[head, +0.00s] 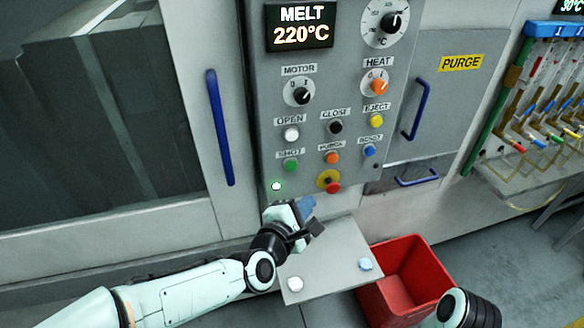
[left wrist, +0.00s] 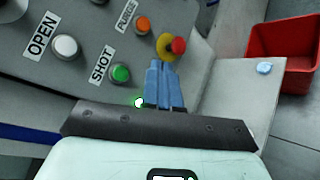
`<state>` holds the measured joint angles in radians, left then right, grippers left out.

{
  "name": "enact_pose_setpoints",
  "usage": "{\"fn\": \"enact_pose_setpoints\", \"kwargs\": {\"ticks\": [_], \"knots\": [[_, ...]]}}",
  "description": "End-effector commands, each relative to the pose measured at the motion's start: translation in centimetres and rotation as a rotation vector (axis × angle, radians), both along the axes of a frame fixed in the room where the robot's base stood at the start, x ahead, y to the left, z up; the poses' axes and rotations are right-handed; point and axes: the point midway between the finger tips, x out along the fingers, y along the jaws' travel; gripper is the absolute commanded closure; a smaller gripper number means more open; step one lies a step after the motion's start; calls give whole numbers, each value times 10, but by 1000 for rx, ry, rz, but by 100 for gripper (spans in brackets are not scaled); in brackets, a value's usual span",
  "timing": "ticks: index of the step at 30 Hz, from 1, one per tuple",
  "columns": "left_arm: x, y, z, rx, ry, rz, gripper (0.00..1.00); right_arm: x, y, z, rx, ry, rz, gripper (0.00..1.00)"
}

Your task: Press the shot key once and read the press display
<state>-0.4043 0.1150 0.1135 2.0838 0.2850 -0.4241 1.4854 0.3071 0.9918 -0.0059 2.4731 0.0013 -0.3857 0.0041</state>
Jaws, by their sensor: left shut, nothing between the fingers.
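The press display (head: 302,26) at the top of the grey panel reads "MELT 220°C". The green shot key (head: 291,165) sits under the label SHOT, low on the panel; it also shows in the left wrist view (left wrist: 120,73). My left gripper (head: 307,203) is shut and empty, with its blue fingers below and slightly right of the shot key. In the left wrist view its fingertips (left wrist: 160,64) lie right of the green key, apart from it in the picture. I cannot tell their distance from the panel. My right gripper is out of view.
A lit white lamp (head: 276,186) is below the shot key. The red stop button (head: 333,187) on yellow, orange purge key (head: 332,157) and white open key (head: 291,134) are close by. A grey shelf (head: 325,262) juts out below, beside a red bin (head: 432,272).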

Motion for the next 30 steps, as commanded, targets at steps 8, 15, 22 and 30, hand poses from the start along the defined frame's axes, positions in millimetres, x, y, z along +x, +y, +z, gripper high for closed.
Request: {"fn": "enact_pose_setpoints", "kwargs": {"ticks": [8,15,22,30], "knots": [[5,2,-1,2,1,1,100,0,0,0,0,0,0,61],[31,11,-2,4,2,2,100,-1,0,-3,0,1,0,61],[62,21,-3,3,1,2,100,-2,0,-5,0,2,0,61],[81,26,-3,4,1,-1,100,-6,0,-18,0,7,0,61]]}}
